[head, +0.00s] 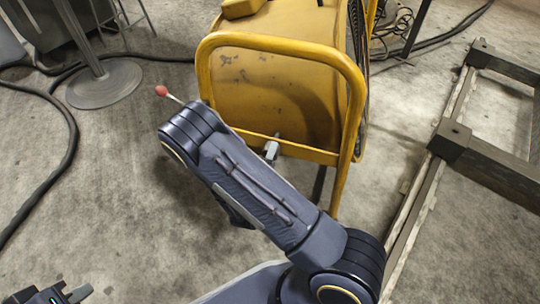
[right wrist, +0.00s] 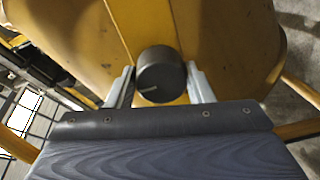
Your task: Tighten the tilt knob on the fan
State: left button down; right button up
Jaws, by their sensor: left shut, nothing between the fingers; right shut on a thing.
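The fan (head: 275,85) is a large yellow drum with a yellow tube frame (head: 270,42), standing on the floor at the top middle of the head view. The tilt knob (right wrist: 160,72) is a dark round knob with a pale mark on its face, in the middle of the right wrist view. My right gripper (right wrist: 160,84) is shut on the knob, one pale finger on each side. In the head view my right arm hides the knob and most of this gripper; a pale finger (head: 272,149) shows. My left gripper (head: 66,294) is shut and empty at the bottom left, away from the fan.
A red ball on a thin rod (head: 162,91) shows just left of my right arm. A post with a round base (head: 105,84) and dark cables (head: 72,130) are at left. A dark metal frame (head: 455,140) lies at right. The floor at lower left is mostly clear.

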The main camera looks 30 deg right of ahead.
jog(key=o, duration=1)
jog(key=shift+c, duration=0.2)
jog(key=p+v, duration=0.1)
jog(key=v, duration=0.7)
